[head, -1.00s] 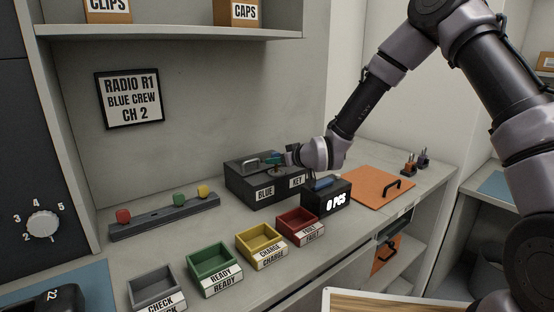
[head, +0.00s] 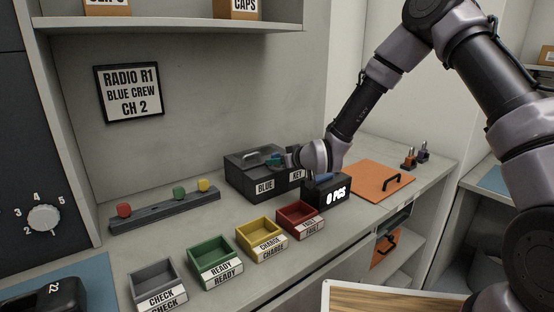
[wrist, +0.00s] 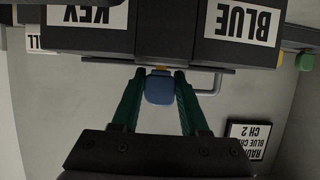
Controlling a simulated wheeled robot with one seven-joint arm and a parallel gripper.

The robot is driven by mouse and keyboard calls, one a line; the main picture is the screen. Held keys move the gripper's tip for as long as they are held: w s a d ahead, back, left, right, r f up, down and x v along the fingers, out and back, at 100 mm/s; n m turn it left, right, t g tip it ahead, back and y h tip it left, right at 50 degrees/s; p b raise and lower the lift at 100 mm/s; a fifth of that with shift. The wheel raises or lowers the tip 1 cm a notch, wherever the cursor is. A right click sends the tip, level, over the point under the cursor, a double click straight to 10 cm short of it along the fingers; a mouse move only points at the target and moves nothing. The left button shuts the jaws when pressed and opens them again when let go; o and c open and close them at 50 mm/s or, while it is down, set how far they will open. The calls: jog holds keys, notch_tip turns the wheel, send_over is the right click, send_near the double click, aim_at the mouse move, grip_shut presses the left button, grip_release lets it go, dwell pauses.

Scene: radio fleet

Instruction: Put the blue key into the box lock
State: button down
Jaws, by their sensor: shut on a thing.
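The dark lock box (head: 243,183) with BLUE and KEY labels stands at the back of the counter. In the wrist view the box (wrist: 163,30) appears upside down across the top, with its labels on either side. My gripper (head: 284,160) is at the box's front, partly hidden by my wrist in the head view. In the wrist view my gripper's green fingers (wrist: 161,85) are shut on the blue key (wrist: 160,88). A yellowish part shows between the key's head and the box. I cannot tell whether the key's tip is in the lock.
A counting block reading 0 PCS (head: 326,194) stands close under my wrist. The red FAULT bin (head: 301,218), yellow CHARGE bin (head: 262,238) and green READY bin (head: 211,262) line the front. An orange lid with a handle (head: 365,190) lies right.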

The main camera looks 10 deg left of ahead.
jog(key=shift+c, duration=1.7)
grip_release()
jog(key=v, duration=1)
jog(key=shift+s+d+r, duration=0.2)
jog(key=shift+d+r, duration=0.1)
